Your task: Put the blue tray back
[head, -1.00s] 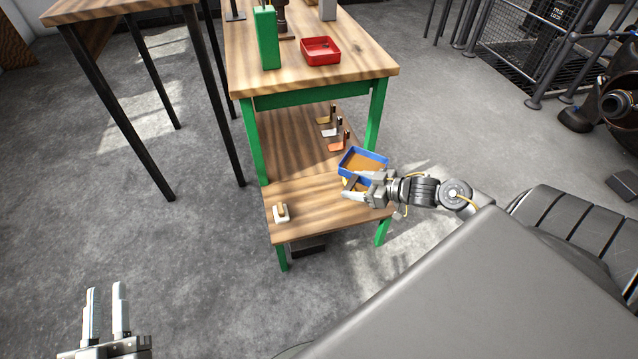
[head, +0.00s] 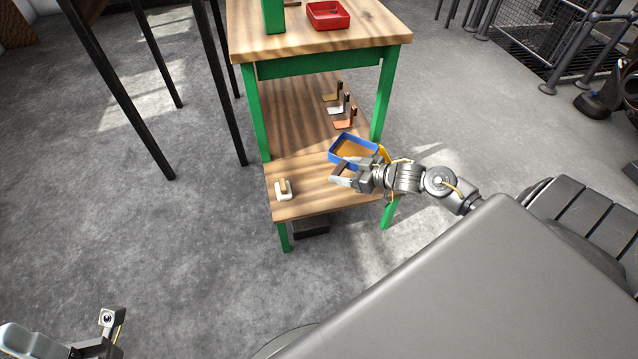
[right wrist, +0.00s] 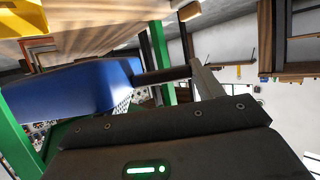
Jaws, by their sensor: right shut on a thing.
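The blue tray (head: 331,153), a shallow box with a brown inside, is over the lower wooden shelf (head: 310,198) of the green-legged bench, toward the right. I cannot tell whether it rests on the shelf. My right gripper (head: 341,173) is shut on its near wall and hides part of it. In the right wrist view, the tray's blue wall (right wrist: 75,88) is large at the left, beside the fingers (right wrist: 185,75). My left gripper (head: 108,322) is at the bottom left, far from the tray, its fingers not clear.
Several metal brackets (head: 345,121) stand behind the tray on the shelf. A white block (head: 283,194) sits near the shelf's front left. A red tray (head: 328,24) and a green box (head: 274,14) are on the bench top. The shelf between block and blue tray is clear.

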